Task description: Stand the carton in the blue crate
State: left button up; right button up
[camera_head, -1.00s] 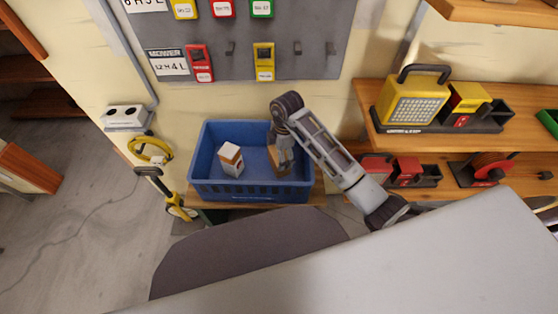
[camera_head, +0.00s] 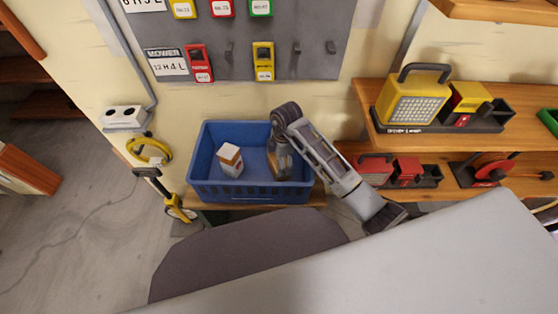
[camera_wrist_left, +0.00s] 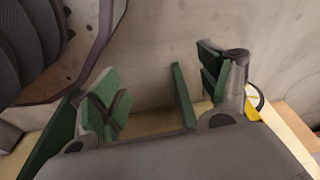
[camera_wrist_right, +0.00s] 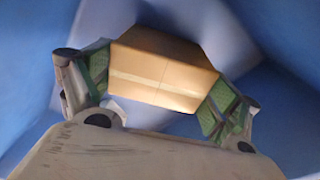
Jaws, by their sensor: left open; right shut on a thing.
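The blue crate (camera_head: 250,195) stands below the pegboard in the head view. A white carton with an orange-brown top (camera_head: 230,160) stands in its left half, apart from my gripper. My right gripper (camera_head: 280,172) reaches down into the crate's right half. In the right wrist view, the right gripper (camera_wrist_right: 158,98) is shut on a brown carton (camera_wrist_right: 165,68) with a pale tape strip, with blue crate walls around it. The carton's lower end is hidden, so I cannot tell whether it touches the crate floor. My left gripper (camera_wrist_left: 165,100) is open and empty in the left wrist view.
A wooden shelf (camera_head: 460,140) with a yellow lamp (camera_head: 412,95) stands to the right of the crate. A pegboard (camera_head: 240,45) hangs above. A yellow-and-black tool (camera_head: 172,200) hangs just left of the crate. The crate's middle floor is free.

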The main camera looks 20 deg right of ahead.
jog(key=o, duration=1.3)
pick_arm(q)
jog(key=shift+s+f, duration=0.4)
jog(key=shift+s, duration=0.35)
pick_arm(e)
jog(key=shift+o, duration=0.2)
pick_arm(q)
jog(key=shift+w, duration=0.15)
pick_arm(e)
jog(key=shift+r, duration=0.45)
jog(key=r, duration=0.3)
jog(key=shift+d+p, duration=0.2)
jog(key=shift+p, duration=0.2)
pick_arm(q)
jog(key=f, duration=0.1)
jog(key=s+a+f+p, duration=0.1)
jog(key=f, duration=0.1)
jog(key=s+a+f, duration=0.1)
jog(key=shift+s+a+f, duration=0.1)
jog(key=shift+a+f, duration=0.1)
jog(key=shift+a, duration=0.05)
pick_arm(e)
notch_tip(320, 180, up, 8)
jog(key=shift+s+d, duration=0.15)
jog(key=shift+d, duration=0.2)
